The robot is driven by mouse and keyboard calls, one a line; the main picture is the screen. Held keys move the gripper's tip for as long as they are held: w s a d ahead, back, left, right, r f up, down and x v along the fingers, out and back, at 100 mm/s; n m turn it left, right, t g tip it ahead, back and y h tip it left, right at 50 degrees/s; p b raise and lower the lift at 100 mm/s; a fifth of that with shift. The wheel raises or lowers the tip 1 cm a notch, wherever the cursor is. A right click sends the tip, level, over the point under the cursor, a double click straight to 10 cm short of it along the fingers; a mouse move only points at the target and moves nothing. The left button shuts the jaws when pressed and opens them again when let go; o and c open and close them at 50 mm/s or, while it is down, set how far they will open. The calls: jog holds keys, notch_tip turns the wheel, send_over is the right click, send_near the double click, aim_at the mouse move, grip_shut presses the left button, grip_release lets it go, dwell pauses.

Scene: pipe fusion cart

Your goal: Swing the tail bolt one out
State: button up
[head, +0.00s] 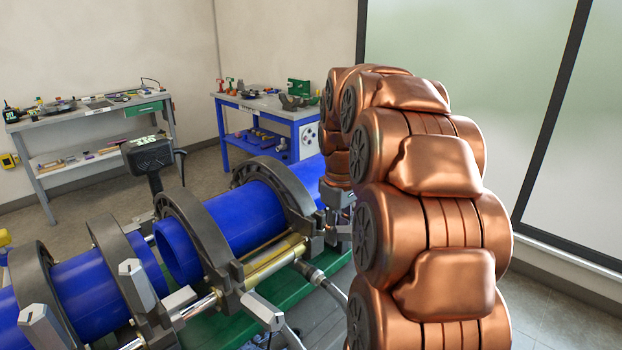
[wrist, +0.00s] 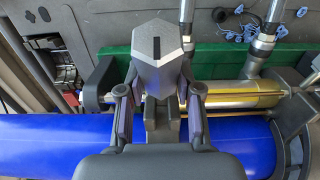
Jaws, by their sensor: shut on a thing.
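A grey faceted bolt head (wrist: 157,62) with a dark slot in its top, which I take to be tail bolt one, stands beside the blue pipe (wrist: 55,145) in the wrist view. My gripper (wrist: 158,92) is shut on it, one finger on each side. In the head view my gripper (head: 338,197) is at the far right end of the machine, partly hidden by my copper arm. The bolt's lower end and pivot are hidden or unclear. A dark clamp ring (head: 285,180) spans the pipe (head: 245,213) just left of my gripper.
Other grey bolt heads (head: 137,283) stand at the nearer clamps. A gold cylinder (wrist: 240,96) and hose fittings (wrist: 262,45) lie close right of the bolt. The green machine bed (wrist: 215,62) runs behind. A blue bench (head: 260,105) and grey bench (head: 85,120) stand farther back.

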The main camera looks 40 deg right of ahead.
jog(key=shift+s+d+f+b, duration=0.1)
jog(key=shift+s+f+b, duration=0.25)
jog(key=shift+f, duration=0.3)
jog(key=shift+s+f+b, duration=0.25)
jog(key=shift+f+b, duration=0.1)
jog(key=shift+f, duration=0.2)
jog(key=o, duration=1.5)
jog(key=shift+r, duration=0.15)
jog(key=shift+r+p, duration=1.5)
jog(key=shift+r, duration=2.9)
